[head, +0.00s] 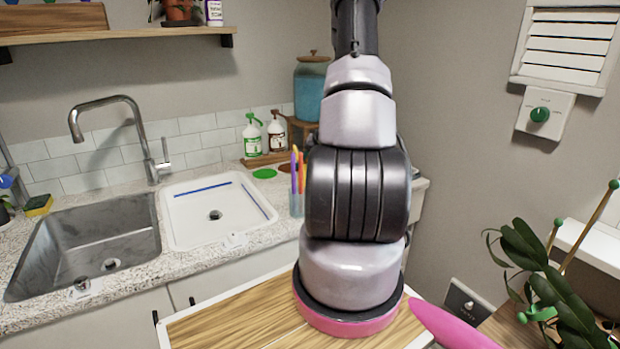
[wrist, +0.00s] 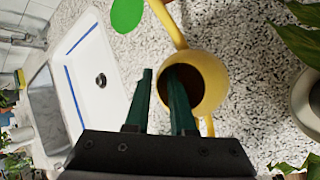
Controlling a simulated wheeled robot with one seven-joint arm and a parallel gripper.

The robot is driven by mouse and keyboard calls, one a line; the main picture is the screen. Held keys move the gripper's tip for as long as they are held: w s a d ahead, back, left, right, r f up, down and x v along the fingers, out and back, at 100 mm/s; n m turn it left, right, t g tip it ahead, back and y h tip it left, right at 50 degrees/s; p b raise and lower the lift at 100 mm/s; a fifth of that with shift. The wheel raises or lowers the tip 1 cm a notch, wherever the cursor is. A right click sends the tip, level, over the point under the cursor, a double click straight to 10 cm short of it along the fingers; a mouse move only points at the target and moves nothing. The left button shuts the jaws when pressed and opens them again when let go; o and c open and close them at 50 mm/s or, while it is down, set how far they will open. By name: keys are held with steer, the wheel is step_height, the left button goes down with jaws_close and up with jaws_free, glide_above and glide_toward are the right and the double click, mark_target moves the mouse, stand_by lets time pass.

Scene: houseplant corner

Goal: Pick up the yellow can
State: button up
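The yellow can (wrist: 212,80) is a watering can, seen from above in the wrist view. Its round opening is dark inside, its spout reaches to the top of the picture, and part of its handle shows below. My gripper (wrist: 160,72) is open, with two dark green fingers. The left finger shows outside the can's left wall; the right finger overlaps the opening. I cannot tell how deep the fingers reach or whether they touch the can. In the head view the can is not visible, and my arm blocks part of the counter.
A green disc (wrist: 126,14) lies on the speckled counter (wrist: 240,25) near the spout. The white sink basin (wrist: 88,95) is at left; a plant pot (wrist: 306,98) is at right. In the head view, soap bottles (head: 252,136) and a pen cup (head: 296,203) stand beside my arm.

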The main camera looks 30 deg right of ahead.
jaws_close()
stand_by(1.4)
